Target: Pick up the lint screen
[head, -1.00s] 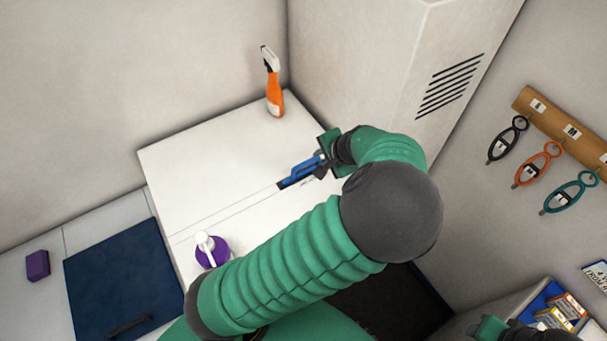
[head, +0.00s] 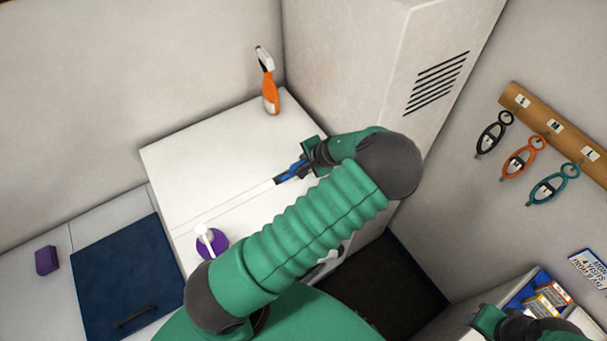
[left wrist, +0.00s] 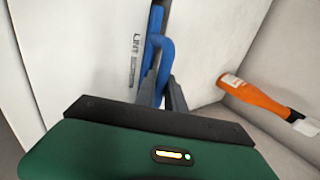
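The lint screen (head: 291,171) shows as a blue handle at the end of a thin outlined strip in the white top. In the left wrist view the blue handle (left wrist: 165,50) rises between my fingers, beside a printed LINT label (left wrist: 135,60). My left gripper (head: 297,168) is at the handle, with its dark fingers (left wrist: 160,92) on either side of it. Whether they press on it cannot be made out. The screen's body is hidden. My right gripper (head: 490,320) shows only partly at the lower right edge, and its fingers are unclear.
An orange spray bottle (head: 270,95) stands at the back of the white top (head: 200,165). A purple pump bottle (head: 212,246) stands nearer, by my left arm. A white vented cabinet (head: 390,60) rises close behind the gripper.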

